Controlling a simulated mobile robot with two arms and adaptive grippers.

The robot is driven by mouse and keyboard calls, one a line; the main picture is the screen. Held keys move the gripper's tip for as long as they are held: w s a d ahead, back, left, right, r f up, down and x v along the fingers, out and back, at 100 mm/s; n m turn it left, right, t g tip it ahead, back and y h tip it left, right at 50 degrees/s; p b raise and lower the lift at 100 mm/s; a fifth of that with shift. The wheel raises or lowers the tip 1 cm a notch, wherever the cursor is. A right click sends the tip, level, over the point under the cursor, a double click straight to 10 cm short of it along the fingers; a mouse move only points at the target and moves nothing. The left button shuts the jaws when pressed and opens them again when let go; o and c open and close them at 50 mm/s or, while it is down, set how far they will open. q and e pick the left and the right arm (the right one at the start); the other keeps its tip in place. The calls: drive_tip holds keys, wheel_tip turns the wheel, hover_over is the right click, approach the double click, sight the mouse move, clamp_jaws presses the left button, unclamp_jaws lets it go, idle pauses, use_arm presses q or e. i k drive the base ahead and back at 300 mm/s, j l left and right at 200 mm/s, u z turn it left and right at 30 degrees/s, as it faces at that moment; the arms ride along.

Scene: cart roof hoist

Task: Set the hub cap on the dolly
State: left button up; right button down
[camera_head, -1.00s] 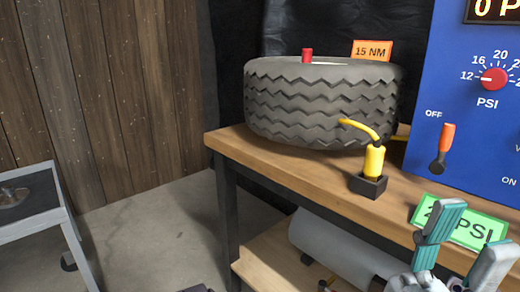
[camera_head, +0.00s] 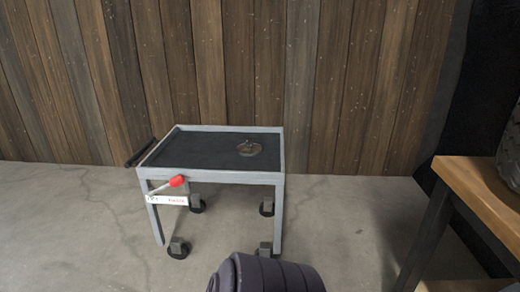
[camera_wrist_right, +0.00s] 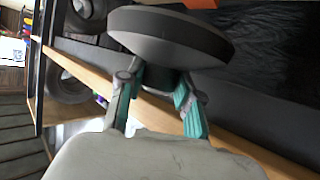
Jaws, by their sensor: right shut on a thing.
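The dolly (camera_head: 210,177) is a grey wheeled cart with a dark top, standing by the wooden wall in the head view. My right gripper (camera_wrist_right: 157,92) is shut on the narrow stem of a dark grey disc, which looks like the hub cap (camera_wrist_right: 170,35). The disc is held beyond the fingertips in the right wrist view, and its far face is hidden. Neither my right gripper nor this disc shows in the head view. My left gripper is not in view.
A red-tipped lever (camera_head: 177,181) and white label are at the dolly's front. A wooden workbench (camera_head: 478,190) carrying a tire (camera_head: 511,160) stands at right. The dolly top's left is bare.

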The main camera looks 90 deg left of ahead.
sight(192, 150)
drive_tip(key=j+u, duration=0.15)
drive_tip(key=u, duration=1.45)
drive_tip(key=i+j+u, duration=0.1)
drive_tip(key=u, duration=0.35)
drive_tip(key=i+j+u, duration=0.15)
drive_tip(key=u, duration=0.35)
drive_tip(key=i+j+u, duration=0.1)
drive_tip(key=u, duration=0.35)
drive_tip(key=i+u, duration=0.15)
drive_tip(key=u, duration=0.35)
drive_tip(key=i+l+u, duration=0.2)
drive_tip(key=i, duration=0.15)
drive_tip(key=i+u, duration=0.15)
drive_tip(key=i, duration=0.25)
drive_tip(key=i+l, duration=0.2)
drive_tip(key=i, duration=0.05)
